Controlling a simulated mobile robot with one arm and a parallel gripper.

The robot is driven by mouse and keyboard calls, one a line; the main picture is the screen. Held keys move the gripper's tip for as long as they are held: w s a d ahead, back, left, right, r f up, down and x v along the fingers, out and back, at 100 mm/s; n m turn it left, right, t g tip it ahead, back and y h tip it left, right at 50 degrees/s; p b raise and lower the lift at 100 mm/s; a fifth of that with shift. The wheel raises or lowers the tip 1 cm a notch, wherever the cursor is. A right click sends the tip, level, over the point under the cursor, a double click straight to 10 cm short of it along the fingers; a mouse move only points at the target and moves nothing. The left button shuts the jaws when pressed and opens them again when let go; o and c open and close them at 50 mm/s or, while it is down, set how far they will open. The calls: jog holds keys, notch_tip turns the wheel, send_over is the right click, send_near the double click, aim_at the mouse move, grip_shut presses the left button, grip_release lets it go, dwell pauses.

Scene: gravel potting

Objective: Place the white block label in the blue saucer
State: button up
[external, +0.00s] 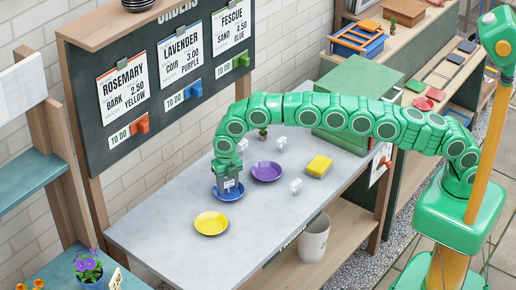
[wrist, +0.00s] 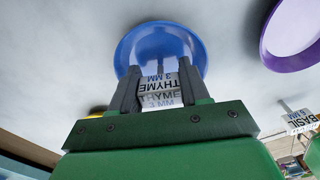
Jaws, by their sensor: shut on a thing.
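The white block label (wrist: 160,92) reads "THYME 3 MM" in the wrist view. My gripper (wrist: 159,76) is shut on it, with one dark finger on each side. The blue saucer (wrist: 160,38) lies right beyond the fingertips. In the external view my gripper (external: 229,184) points down over the blue saucer (external: 240,195), and the held label (external: 229,184) shows small between the fingers. I cannot tell whether the label touches the saucer.
A yellow saucer (external: 211,224) and a purple saucer (external: 267,171) stand close by on the grey table (external: 160,225). Other white labels (external: 296,185) stand loose, one reading "BASIL" (wrist: 300,120).

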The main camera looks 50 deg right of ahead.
aim_at(227, 179)
jog(key=shift+d+f, duration=0.1)
jog(key=shift+f, duration=0.15)
jog(key=o, duration=0.7)
jog(key=shift+o, duration=0.2)
jog(key=shift+r, duration=0.15)
notch_tip(227, 179, up, 12)
jog(key=shift+f, duration=0.15)
